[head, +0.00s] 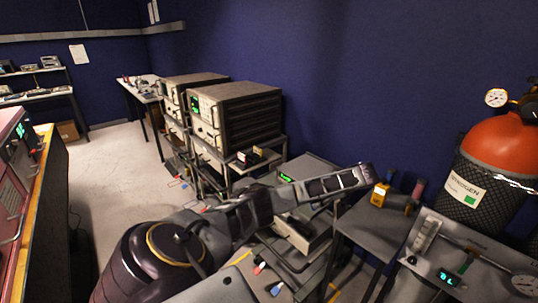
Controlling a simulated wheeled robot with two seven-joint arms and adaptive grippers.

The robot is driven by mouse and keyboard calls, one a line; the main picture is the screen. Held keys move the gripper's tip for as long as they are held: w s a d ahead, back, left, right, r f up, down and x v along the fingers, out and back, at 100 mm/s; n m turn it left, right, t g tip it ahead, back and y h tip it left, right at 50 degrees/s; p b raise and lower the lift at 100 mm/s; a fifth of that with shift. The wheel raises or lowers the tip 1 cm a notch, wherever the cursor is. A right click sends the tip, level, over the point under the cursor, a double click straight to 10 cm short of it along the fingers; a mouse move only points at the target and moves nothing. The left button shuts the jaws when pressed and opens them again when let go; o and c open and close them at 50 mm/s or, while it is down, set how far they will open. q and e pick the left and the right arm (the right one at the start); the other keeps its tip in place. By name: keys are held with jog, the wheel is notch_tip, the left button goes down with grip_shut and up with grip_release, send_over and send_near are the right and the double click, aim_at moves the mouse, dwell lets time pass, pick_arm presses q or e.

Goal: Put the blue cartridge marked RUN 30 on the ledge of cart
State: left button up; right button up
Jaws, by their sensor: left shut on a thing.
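My left gripper (368,175) reaches from the lower left to the left edge of a small grey table (372,226). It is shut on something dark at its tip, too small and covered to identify. I cannot make out a blue cartridge or the marking RUN 30. The cart (235,176) stands left of the gripper, bearing a large grey instrument (240,110). A red-and-white piece (243,159) and a pale yellow piece (259,151) sit on its ledge. My right gripper is not in view.
A pinkish-red item (418,188) is at the table's right. Another instrument (300,228) sits low behind my left arm.

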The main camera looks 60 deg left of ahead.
pick_arm(q)
jog(key=shift+s+a+f+m+t+y, duration=0.15)
jog(key=shift+a+m+t+y, duration=0.45)
jog(key=shift+m, duration=0.5)
jog(key=shift+t+y, duration=0.3)
jog(key=shift+a+m+t, duration=0.15)
jog(key=shift+m+t, duration=0.15)
jog(key=shift+m, duration=0.3)
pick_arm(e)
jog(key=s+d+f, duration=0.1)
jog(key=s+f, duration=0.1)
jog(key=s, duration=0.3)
pick_arm(q)
jog(key=shift+r+m+t+y, duration=0.2)
jog(key=shift+m+t+y, duration=0.1)
jog(key=shift+m+y, duration=0.1)
jog(key=shift+a+r+m+t+y, duration=0.15)
jog(key=shift+m+t+y, duration=0.45)
jog(key=shift+m+t, duration=0.4)
jog(key=shift+t, duration=0.4)
jog(key=shift+y, duration=0.3)
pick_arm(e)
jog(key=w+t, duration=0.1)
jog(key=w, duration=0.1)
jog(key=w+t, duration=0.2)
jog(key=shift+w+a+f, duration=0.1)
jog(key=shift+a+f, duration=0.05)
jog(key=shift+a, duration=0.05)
pick_arm(q)
jog(key=shift+m+t+y, duration=0.3)
